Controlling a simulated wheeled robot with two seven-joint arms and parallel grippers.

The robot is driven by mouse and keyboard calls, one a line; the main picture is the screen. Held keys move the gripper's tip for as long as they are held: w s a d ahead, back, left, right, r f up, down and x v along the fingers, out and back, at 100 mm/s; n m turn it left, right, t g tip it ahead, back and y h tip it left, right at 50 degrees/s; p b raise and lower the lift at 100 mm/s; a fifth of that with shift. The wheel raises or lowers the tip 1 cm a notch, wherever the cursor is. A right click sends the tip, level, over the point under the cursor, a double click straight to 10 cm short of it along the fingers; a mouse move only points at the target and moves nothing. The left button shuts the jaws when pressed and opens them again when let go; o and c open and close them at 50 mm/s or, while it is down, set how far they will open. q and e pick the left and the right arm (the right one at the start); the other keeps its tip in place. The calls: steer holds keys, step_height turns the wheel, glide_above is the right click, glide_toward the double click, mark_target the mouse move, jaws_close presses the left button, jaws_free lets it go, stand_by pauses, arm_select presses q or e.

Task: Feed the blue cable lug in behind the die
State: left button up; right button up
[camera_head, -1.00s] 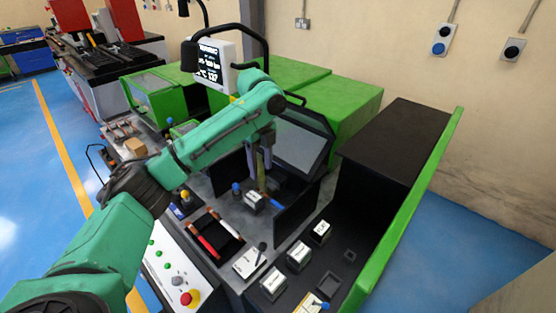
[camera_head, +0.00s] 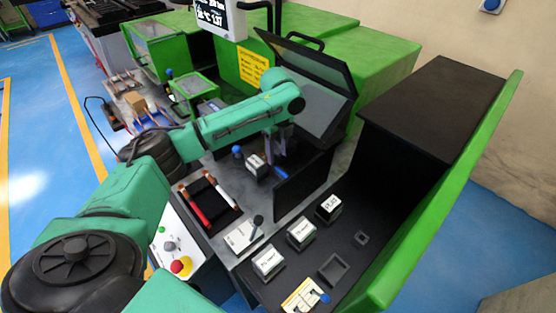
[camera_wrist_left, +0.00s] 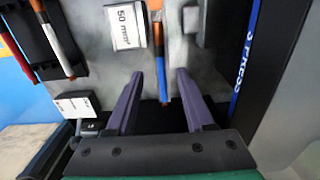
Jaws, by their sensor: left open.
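The die (camera_head: 256,166) is a dark block with a white label, on the grey bed of the press. In the left wrist view the die (camera_wrist_left: 124,24) reads "50 mm²". A thin orange-brown cable lug with blue parts (camera_wrist_left: 158,48) lies just right of the die there, between it and a grey block (camera_wrist_left: 195,22). My left gripper (camera_head: 281,148) is low over the bed, beside the die. In the left wrist view its two purple fingers (camera_wrist_left: 160,90) are apart, with the lug's blue end between them and gaps on both sides. My right gripper is not in view.
A black rack (camera_head: 208,201) with red and white-orange pieces sits left of the die. A black guard panel (camera_head: 303,182) stands right of it. Labelled blocks (camera_head: 300,235) sit on the dark front table. A clear hood (camera_head: 318,88) is raised behind.

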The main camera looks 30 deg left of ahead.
mark_target(275, 165)
arm_select(q)
step_height(275, 165, down, 6)
steer(key=shift+r, duration=0.25)
jaws_close()
steer(key=shift+w+a, duration=0.3)
steer(key=shift+a, duration=0.35)
jaws_free()
steer(key=shift+r, duration=0.1)
